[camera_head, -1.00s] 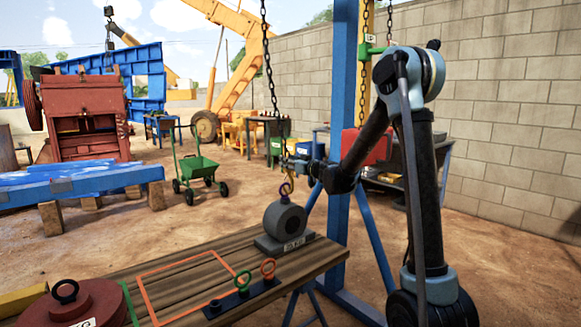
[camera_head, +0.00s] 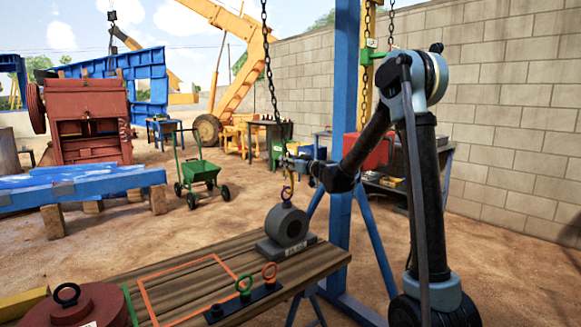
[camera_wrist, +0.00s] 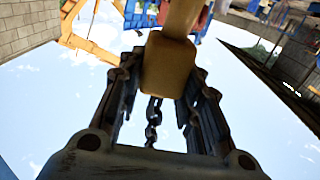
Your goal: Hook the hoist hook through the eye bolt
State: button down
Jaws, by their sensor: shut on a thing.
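My gripper (camera_head: 284,161) is shut on the hoist hook's tan block (camera_wrist: 168,65), which fills the space between the fingers in the wrist view. The chain (camera_head: 269,70) runs up from it in the head view and shows behind the block in the wrist view (camera_wrist: 153,122). The hook's tip is small and partly hidden. I cannot tell whether it passes through the eye.
The grey block stands on a wooden table (camera_head: 180,262). An orange outline is marked on the table, beside a dark strip with green and orange eye bolts (camera_head: 243,298). A red drum (camera_head: 90,305) with a black eye is at front left. A blue post (camera_head: 345,120) stands behind my arm.

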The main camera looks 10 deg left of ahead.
dwell(0.3)
jog(key=c, duration=1.1)
grip_release()
jog(key=shift+o, duration=0.2)
jog(key=s+d+g, duration=0.3)
jog(key=s+d, duration=1)
jog(key=s, duration=0.2)
jog(key=s+d+f+m+g+h, duration=0.2)
jog(key=s+d+f+m+h, duration=0.1)
jog(key=s+d+f, duration=0.4)
jog(key=s+d+f+m+g+h, duration=0.2)
jog(key=s+d+f+h, duration=0.4)
jog(key=s+d, duration=0.6)
jog(key=s+d+f+m+g+h, duration=0.2)
jog(key=s+d+f+m+h, duration=0.2)
jog(key=s+d+f, duration=0.5)
jog(key=s+d, duration=0.1)
jog(key=s, duration=0.6)
jog(key=shift+d+m+g+h, duration=0.25)
jog(key=shift+m+g+h, duration=0.05)
